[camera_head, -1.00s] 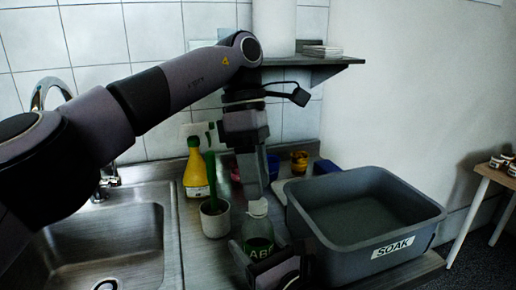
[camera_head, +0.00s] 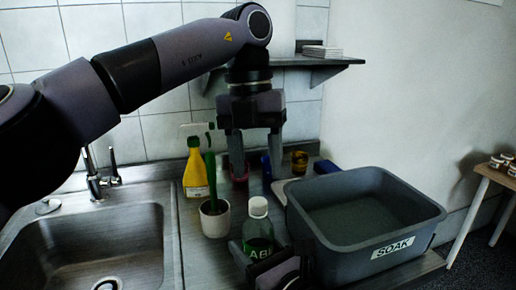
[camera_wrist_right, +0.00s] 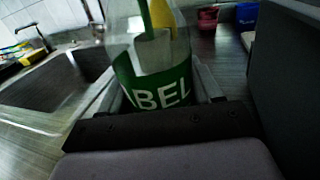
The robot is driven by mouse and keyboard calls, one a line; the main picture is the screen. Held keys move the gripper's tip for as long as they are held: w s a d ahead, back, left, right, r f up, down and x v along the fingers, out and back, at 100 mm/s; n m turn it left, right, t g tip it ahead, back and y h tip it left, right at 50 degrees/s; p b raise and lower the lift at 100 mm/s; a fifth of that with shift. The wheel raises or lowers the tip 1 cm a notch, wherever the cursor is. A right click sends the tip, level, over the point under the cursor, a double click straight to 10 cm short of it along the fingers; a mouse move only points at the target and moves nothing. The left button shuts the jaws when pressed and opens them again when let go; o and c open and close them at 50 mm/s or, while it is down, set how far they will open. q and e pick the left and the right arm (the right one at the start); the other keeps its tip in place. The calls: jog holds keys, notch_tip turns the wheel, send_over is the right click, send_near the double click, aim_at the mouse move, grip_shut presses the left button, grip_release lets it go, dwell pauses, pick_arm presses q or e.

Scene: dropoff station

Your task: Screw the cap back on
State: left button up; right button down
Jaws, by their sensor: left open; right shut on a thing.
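A clear bottle with a green label (camera_head: 258,241) stands upright on the counter at the lower middle of the head view. Its white cap (camera_head: 258,206) sits on top of its neck; I cannot tell how tight it is. The bottle also fills the middle of the right wrist view (camera_wrist_right: 155,80), where its cap is out of frame. My right gripper (camera_head: 272,262) is shut on the bottle's body. My left gripper (camera_head: 254,160) is open and empty, fingers pointing down, above and behind the cap and apart from it.
A grey SOAK bin (camera_head: 420,212) stands close to the bottle's right. Behind are a blue item (camera_head: 266,168) and an amber jar (camera_head: 299,161). A shelf (camera_head: 325,70) hangs above.

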aim_at(258, 202)
pick_arm(q)
jog(key=n, duration=0.5)
jog(key=r+n, duration=0.1)
jog(key=n, duration=0.1)
jog(key=shift+s+n+t, duration=0.15)
jog(key=shift+n+t, duration=0.15)
jog(key=shift+t, duration=0.1)
jog(key=n, duration=0.4)
jog(key=shift+s+r+y, duration=0.1)
jog(key=shift+r+y, duration=0.25)
jog(key=shift+y, duration=0.05)
jog(key=n, duration=0.3)
jog(key=shift+d+r+n+t, duration=0.1)
jog(key=shift+r+n+t, duration=0.1)
jog(key=shift+n+t, duration=0.2)
jog(key=shift+f, duration=4.05)
